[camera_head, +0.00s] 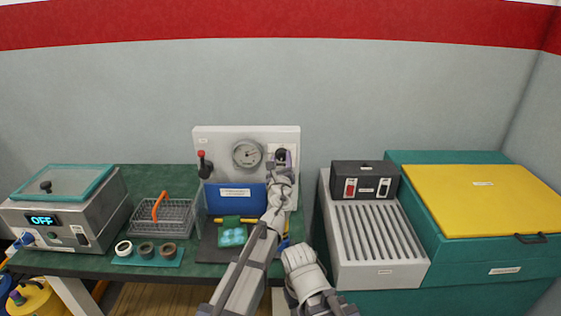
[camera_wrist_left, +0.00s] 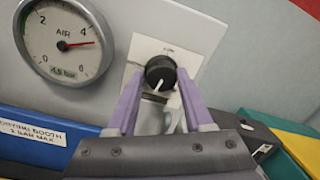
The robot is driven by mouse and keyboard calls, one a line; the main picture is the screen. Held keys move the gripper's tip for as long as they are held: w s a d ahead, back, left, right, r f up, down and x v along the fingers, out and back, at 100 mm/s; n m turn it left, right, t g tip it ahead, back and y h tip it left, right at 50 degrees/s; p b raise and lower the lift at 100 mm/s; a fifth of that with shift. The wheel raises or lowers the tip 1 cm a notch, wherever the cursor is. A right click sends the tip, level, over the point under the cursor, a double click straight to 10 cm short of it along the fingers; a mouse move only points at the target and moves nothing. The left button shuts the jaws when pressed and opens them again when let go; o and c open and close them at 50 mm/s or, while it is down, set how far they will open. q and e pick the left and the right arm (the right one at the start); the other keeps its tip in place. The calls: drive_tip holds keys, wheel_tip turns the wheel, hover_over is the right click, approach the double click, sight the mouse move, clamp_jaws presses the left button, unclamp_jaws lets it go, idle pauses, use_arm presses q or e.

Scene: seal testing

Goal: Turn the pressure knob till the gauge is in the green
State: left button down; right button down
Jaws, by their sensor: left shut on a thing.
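The black pressure knob (camera_wrist_left: 160,70) with a white pointer line sits on a pale plate on the upright panel. My left gripper (camera_wrist_left: 159,80) has a purple finger on each side of it and is shut on it. In the head view the left gripper (camera_head: 281,162) partly hides the knob. The round gauge (camera_wrist_left: 64,42), marked AIR, is left of the knob. Its red needle points right, a little past the 4, and its small display seems to read 4.5 bar. The gauge also shows in the head view (camera_head: 247,154). My right gripper is not in view.
A red-topped lever (camera_head: 203,160) is on the panel's left side. Below the panel is a blue labelled box (camera_head: 236,193). A wire basket (camera_head: 163,217) and several tape rings stand left. A grey slatted unit (camera_head: 378,240) with red and black switches stands right.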

use_arm(q)
drive_tip(key=n, duration=0.5)
drive_tip(key=shift+w+d+n+y, duration=0.1)
drive_tip(key=shift+d+n+y, duration=0.2)
drive_tip(key=shift+n+y, duration=0.1)
drive_tip(key=n, duration=0.6)
drive_tip(key=shift+w+r+n+y+p, duration=0.1)
drive_tip(key=shift+r+n+y+p, duration=0.05)
drive_tip(key=shift+n+y+p, duration=0.2)
drive_tip(key=n, duration=0.6)
drive_tip(key=shift+n+g+p, duration=0.25)
drive_tip(key=shift+g+p, duration=0.05)
drive_tip(key=shift+p, duration=0.1)
drive_tip(key=n, duration=0.5)
drive_tip(key=shift+a+n+p, duration=0.1)
drive_tip(key=shift+n+p, duration=0.2)
drive_tip(key=shift+p, duration=0.1)
drive_tip(key=shift+n, duration=0.3)
drive_tip(key=shift+c, duration=1.9)
unclamp_jaws()
drive_tip(key=shift+a, duration=0.1)
drive_tip(key=shift+s, duration=0.25)
